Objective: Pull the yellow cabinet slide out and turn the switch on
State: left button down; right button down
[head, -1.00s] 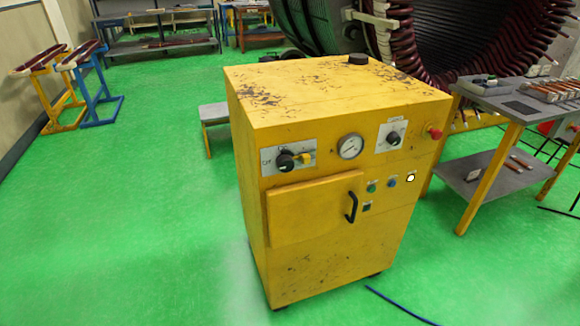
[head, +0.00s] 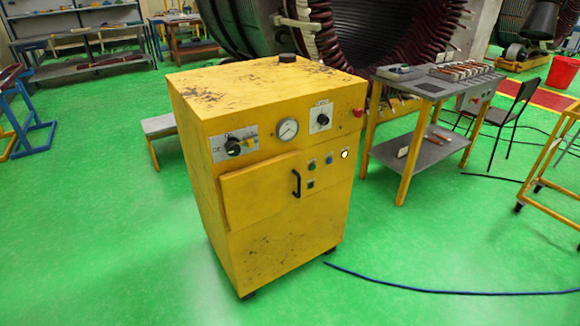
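The yellow cabinet (head: 270,235) stands upright in the middle of the head view, its front towards me. Its slide is a yellow front panel (head: 255,190) with a black handle (head: 296,183) at the right end. The panel stands slightly proud of the cabinet front. Above it are a black rotary switch (head: 233,146) on a white plate at the left and another black knob (head: 323,119) on a white plate at the right. I cannot tell which one the task means. Neither gripper shows in the head view.
A round gauge (head: 287,129), a red button (head: 358,112) and small buttons are on the cabinet front. A grey-topped table (head: 430,82) stands to the right, a small grey stool (head: 158,125) behind left. A blue cable (head: 430,291) lies on the floor.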

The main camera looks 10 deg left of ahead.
aim_at(249, 143)
jog(key=z, duration=0.35)
jog(key=k, duration=0.8)
jog(key=z, duration=0.8)
jog(key=i, duration=0.9)
jog(key=z, duration=0.35)
jog(key=i, duration=1.1)
jog(key=u, duration=1.25)
jog(key=i, duration=0.8)
jog(key=u, duration=0.9)
